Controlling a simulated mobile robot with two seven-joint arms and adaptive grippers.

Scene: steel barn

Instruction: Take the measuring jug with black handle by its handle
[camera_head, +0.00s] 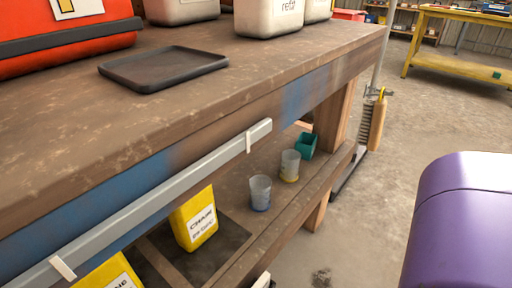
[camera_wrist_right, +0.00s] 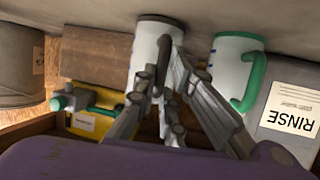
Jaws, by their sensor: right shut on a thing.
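The measuring jug with black handle (camera_wrist_right: 147,46) is in the upper middle of the right wrist view. It is pale, with blue marks on its side, and its dark handle (camera_wrist_right: 163,62) faces my right gripper (camera_wrist_right: 164,78). The gripper's grey fingers are shut on the handle, one on each side, and partly cover the jug. A similar pale jug with green handle (camera_wrist_right: 229,62) stands to the right, apart from it. I cannot make out the black-handled jug in the head view. My left gripper is in neither view.
In the right wrist view, a grey container marked RINSE (camera_wrist_right: 285,118) is at the right and a yellow container (camera_wrist_right: 90,103) at the left. In the head view, a workbench (camera_head: 190,105) bears a dark tray (camera_head: 160,65). Cups (camera_head: 260,188) and yellow containers (camera_head: 194,220) stand below.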

